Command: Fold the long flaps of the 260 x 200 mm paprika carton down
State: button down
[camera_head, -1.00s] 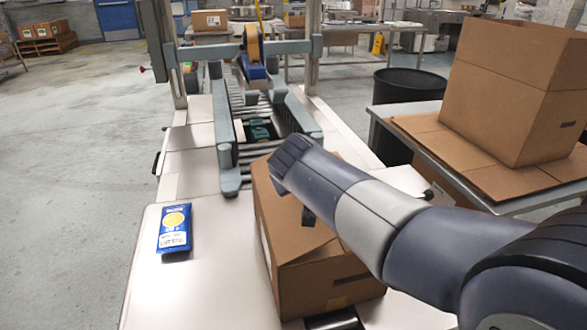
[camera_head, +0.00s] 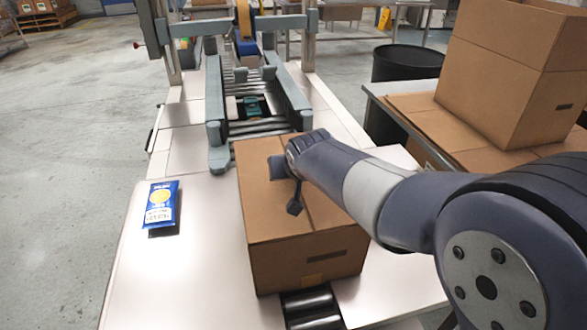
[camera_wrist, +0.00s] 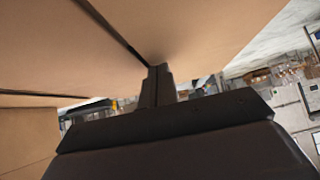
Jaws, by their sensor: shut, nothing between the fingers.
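The brown paprika carton (camera_head: 305,262) stands upright on the white bench across the roller line. In the head view its top panels (camera_head: 262,205) lie about flat, with a narrow dark seam running between them. My gripper (camera_head: 294,209) is over the carton top near the seam, fingers pointing down. In the wrist view my gripper (camera_wrist: 158,72) is shut and empty, its tips close to the brown cardboard (camera_wrist: 190,30) beside a dark gap between panels. I cannot tell whether the tips touch. My arm hides the carton's right part.
A blue pouch (camera_head: 161,206) lies on the bench left of the carton. The taping machine's grey side rails (camera_head: 215,110) stand just behind the carton. A large open carton (camera_head: 510,85) stands on flat cardboard on the right table. A black bin (camera_head: 405,63) is behind it.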

jog(key=shift+a+f, duration=0.1)
jog(key=shift+f, duration=0.1)
jog(key=shift+s+a+f+b, duration=0.25)
jog(key=shift+s+a+b, duration=0.05)
jog(key=shift+a+b, duration=0.35)
notch_tip(320, 180, up, 6)
jog(key=p, duration=0.4)
jog(key=shift+s+d+f, duration=0.15)
jog(key=v, duration=0.9)
jog(key=shift+p, duration=0.35)
jog(key=shift+f, duration=0.2)
jog(key=x, duration=0.3)
jog(key=b+x, duration=0.1)
jog(key=x, duration=0.3)
jog(key=b+x, duration=0.1)
jog(key=x, duration=0.3)
jog(key=shift+s+d+f, duration=0.1)
jog(key=shift+s+f, duration=0.25)
jog(key=shift+f, duration=0.05)
jog(key=shift+s+f+b, duration=0.1)
jog(key=shift+f+b, duration=0.75)
jog(key=shift+f, duration=0.05)
jog(key=shift+s+r, duration=0.1)
